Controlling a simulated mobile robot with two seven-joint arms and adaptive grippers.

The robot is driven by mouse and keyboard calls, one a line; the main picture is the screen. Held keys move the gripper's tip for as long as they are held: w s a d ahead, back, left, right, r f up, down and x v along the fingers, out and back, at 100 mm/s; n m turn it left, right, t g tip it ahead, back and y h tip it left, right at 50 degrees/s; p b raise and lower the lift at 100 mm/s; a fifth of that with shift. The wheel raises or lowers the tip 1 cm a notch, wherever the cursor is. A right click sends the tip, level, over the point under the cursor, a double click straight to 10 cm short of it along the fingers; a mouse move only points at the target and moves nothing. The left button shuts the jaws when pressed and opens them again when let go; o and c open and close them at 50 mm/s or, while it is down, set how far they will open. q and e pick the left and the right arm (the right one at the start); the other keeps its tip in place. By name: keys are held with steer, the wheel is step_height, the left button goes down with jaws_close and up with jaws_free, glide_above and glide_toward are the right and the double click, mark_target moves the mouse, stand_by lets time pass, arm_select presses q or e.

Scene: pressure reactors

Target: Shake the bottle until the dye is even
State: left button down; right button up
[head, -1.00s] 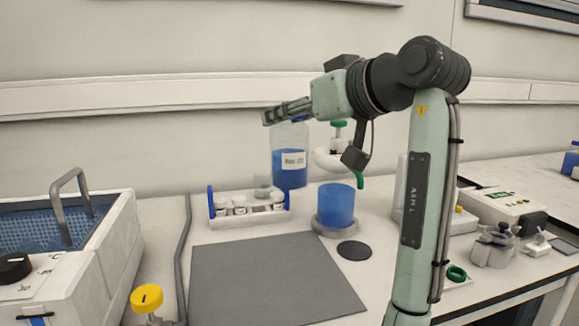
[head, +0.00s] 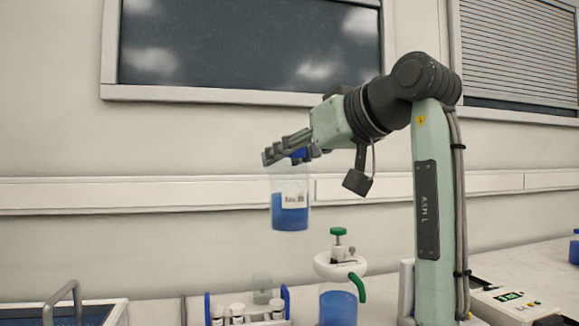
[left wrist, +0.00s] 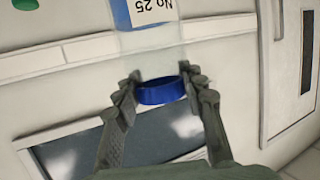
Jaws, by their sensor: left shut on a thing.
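The bottle (head: 290,212) is clear with a white label and a blue cap, and it holds blue liquid in its lower part. It hangs upright in the air in the head view, in front of the wall. My left gripper (head: 288,153) is shut on the bottle at its blue cap. The left wrist view shows the two fingers (left wrist: 162,88) on either side of the blue cap (left wrist: 162,91), with the label reading No 25. The blue looks uniform within the liquid, but fine streaks cannot be made out. My right gripper is not in view.
Below stands a reactor vessel (head: 338,306) with blue liquid, under a white head with a green knob (head: 339,266). A rack of white-capped vials (head: 248,312) stands left of it. A bath (head: 65,314) is at lower left. The air around the bottle is clear.

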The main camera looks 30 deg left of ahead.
arm_select(q)
step_height(320, 180, up, 8)
steer(key=shift+f, duration=0.1)
steer(key=shift+s+f, duration=0.1)
steer(key=shift+f, duration=3.1)
steer(key=shift+w+f, duration=0.15)
steer(key=shift+w, duration=0.15)
steer(key=r, duration=0.7)
steer(key=shift+s+r, duration=0.25)
steer(key=shift+s, duration=0.05)
step_height(320, 180, down, 8)
steer(key=shift+r, duration=0.25)
steer(key=shift+w+f, duration=0.2)
steer(key=shift+w, duration=0.15)
steer(key=shift+s+r, duration=0.25)
steer(key=shift+s, duration=0.1)
steer(key=shift+w, duration=0.1)
